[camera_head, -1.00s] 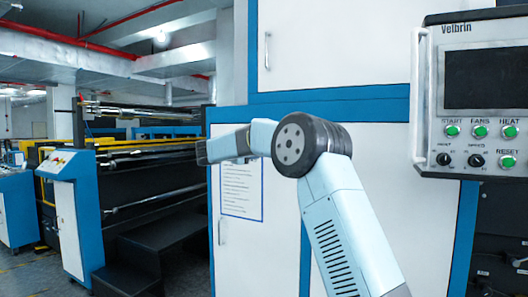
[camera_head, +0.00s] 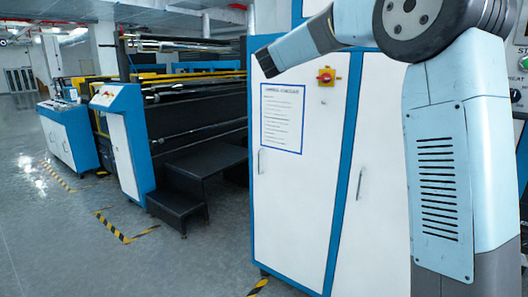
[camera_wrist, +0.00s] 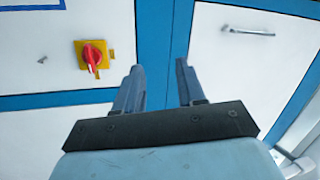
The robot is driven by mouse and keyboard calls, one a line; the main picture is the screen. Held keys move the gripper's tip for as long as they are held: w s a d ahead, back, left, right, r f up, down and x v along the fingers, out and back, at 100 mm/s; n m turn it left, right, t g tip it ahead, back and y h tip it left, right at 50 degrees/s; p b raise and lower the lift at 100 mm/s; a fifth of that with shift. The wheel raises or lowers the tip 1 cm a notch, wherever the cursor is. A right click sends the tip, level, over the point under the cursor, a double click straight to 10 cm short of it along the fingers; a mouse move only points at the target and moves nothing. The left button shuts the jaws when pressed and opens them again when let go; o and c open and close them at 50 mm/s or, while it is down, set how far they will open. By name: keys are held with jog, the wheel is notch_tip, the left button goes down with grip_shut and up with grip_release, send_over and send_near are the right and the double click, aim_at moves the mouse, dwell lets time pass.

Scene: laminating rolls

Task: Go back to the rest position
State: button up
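In the wrist view my gripper (camera_wrist: 158,85) points at the white and blue cabinet. Its two fingers stand apart with nothing between them. In the head view my arm reaches across the upper right, and its end (camera_head: 266,62) is in front of the cabinet (camera_head: 300,200), near the printed notice (camera_head: 282,118). The fingers are hard to make out there. A red switch on a yellow plate (camera_head: 326,77) is on the cabinet door, just right of the arm's end. The switch also shows in the wrist view (camera_wrist: 92,56), left of my fingers.
The control panel (camera_head: 520,75) is at the right edge, mostly behind my arm. Black steps (camera_head: 195,185) and a blue and white console (camera_head: 125,140) stand by the rolling machine on the left. Open grey floor (camera_head: 90,240) lies at the front left.

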jog(key=s+f+n+g+y, duration=0.1)
jog(key=s+f+n+y, duration=0.2)
jog(key=s+n+y, duration=1)
jog(key=s+d+f+n+g+h, duration=0.1)
jog(key=s+d+f+g, duration=0.3)
jog(key=s+f, duration=0.4)
jog(key=s+d+f+n+g+h, duration=0.1)
jog(key=s+d+f+n+g, duration=0.2)
jog(key=s+f, duration=0.6)
jog(key=s+d+f+n+g+h, duration=0.2)
jog(key=s+f, duration=0.7)
jog(key=s, duration=1.2)
jog(key=d+n+g, duration=0.1)
jog(key=d+g, duration=0.1)
jog(key=g, duration=0.1)
jog(key=shift+s+d+f, duration=0.25)
jog(key=shift+d, duration=0.15)
jog(key=shift+a, duration=0.15)
